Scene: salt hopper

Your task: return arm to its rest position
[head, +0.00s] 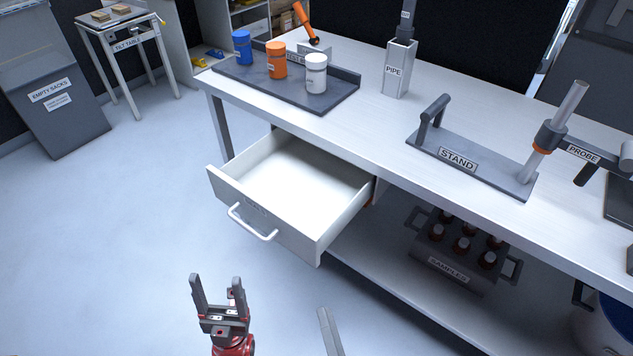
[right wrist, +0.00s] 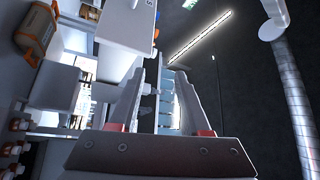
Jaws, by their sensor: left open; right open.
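My left gripper (head: 219,285) is open and empty, low in the head view, with its fingers pointing up the picture. It is in front of the open white drawer (head: 262,213) and apart from it. My right gripper (right wrist: 160,75) is open in the right wrist view, with nothing between its fingers. In the head view only a grey piece, probably part of that gripper, shows at the bottom edge; the rest is out of frame. The drawer stands pulled out under the workbench (head: 378,137) and its visible inside is empty.
On the bench are a tray (head: 326,102) with blue, orange and white containers, a pipe holder (head: 398,70), and a stand (head: 440,149) with a probe (head: 573,151). A samples crate (head: 447,270) sits on the lower shelf. The floor left of the drawer is clear.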

